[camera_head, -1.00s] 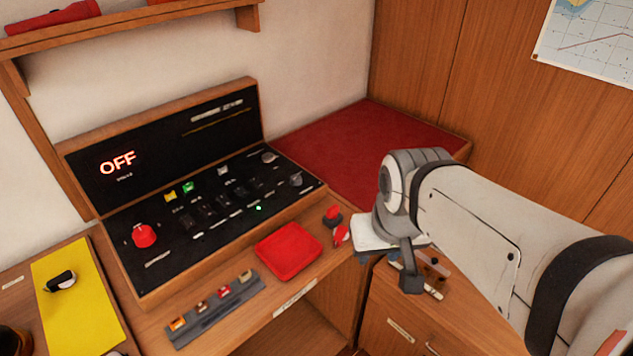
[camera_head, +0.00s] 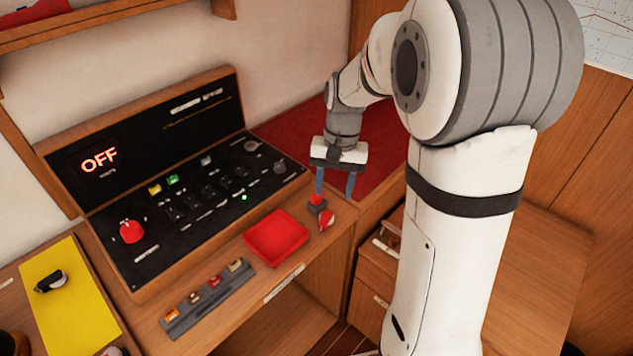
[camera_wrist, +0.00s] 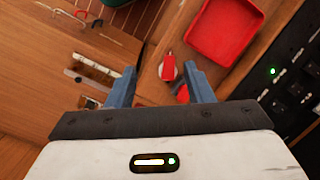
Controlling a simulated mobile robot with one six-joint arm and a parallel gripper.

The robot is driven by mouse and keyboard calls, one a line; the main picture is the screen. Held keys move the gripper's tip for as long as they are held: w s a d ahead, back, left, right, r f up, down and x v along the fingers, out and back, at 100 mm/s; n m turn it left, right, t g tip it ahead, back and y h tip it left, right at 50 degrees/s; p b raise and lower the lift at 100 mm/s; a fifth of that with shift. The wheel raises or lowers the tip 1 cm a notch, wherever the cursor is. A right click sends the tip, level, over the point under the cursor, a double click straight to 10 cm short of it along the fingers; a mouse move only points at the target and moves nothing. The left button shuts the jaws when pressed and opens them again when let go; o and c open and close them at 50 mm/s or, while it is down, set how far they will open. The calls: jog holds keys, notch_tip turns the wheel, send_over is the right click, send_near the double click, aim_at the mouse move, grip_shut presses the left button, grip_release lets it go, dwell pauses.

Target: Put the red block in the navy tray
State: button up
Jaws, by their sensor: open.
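My gripper (camera_head: 335,196) is open and empty, pointing down above the counter's right end. Its fingers also show in the wrist view (camera_wrist: 160,70). A red-topped knob on a dark base (camera_head: 317,201) stands close to the left fingertip in the head view; I cannot tell whether they touch. A red piece with a pale base (camera_head: 327,219) lies just in front of it and shows in the wrist view (camera_wrist: 168,68). No plain red block is clear; a small red piece (camera_head: 214,281) sits in a grey strip. I see no navy tray; the visible tray (camera_head: 276,238) is red.
A black control panel (camera_head: 190,215) with knobs and an OFF display stands left of the red tray. A yellow mat (camera_head: 75,310) holds a black-and-white item. A red cushion (camera_head: 285,125) lies behind my gripper. A drawer unit (camera_head: 375,275) stands below right.

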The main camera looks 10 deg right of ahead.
jog(key=m+g+y+p, duration=0.1)
jog(key=m+g, duration=0.1)
send_near(324, 221)
jog(key=shift+s+f, duration=0.25)
jog(key=shift+w+f, duration=0.1)
jog(key=shift+f, duration=0.25)
jog(key=p+x, duration=0.2)
jog(key=x, duration=0.5)
jog(key=shift+a+f+p, duration=0.2)
jog(key=shift+f+p, duration=0.1)
jog(key=shift+p, duration=0.05)
jog(key=shift+c, duration=0.2)
grip_shut()
